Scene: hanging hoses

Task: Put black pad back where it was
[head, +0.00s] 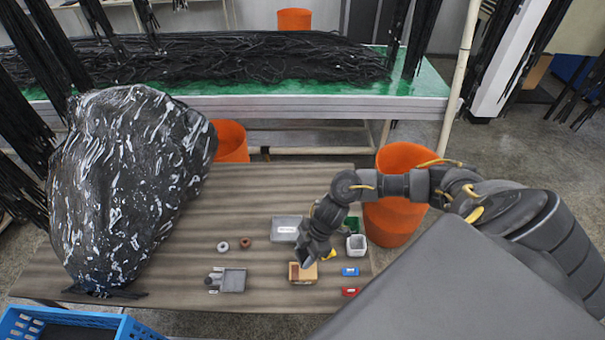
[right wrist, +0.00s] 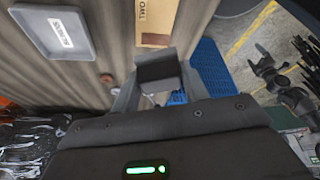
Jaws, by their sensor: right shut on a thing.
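My right gripper (head: 305,258) is above the front right part of the striped table, by the small cardboard box. In the right wrist view, the right gripper (right wrist: 158,88) is shut on the black pad (right wrist: 157,70), a dark flat-faced block between the fingertips. The cardboard box (head: 303,277) sits under the gripper and shows in the wrist view (right wrist: 156,22), just beyond the pad. I cannot tell whether the pad touches it. In the head view the gripper and arm make the pad hard to make out. My left gripper is not seen.
A labelled grey tray (head: 285,226), a small grey tray (head: 233,281), two rings (head: 235,244), a white bin (head: 356,245), a blue item (head: 350,271) and a red item (head: 351,292) lie around. A large wrapped bundle (head: 130,180) fills the table's left; a blue crate (head: 70,326) stands front left.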

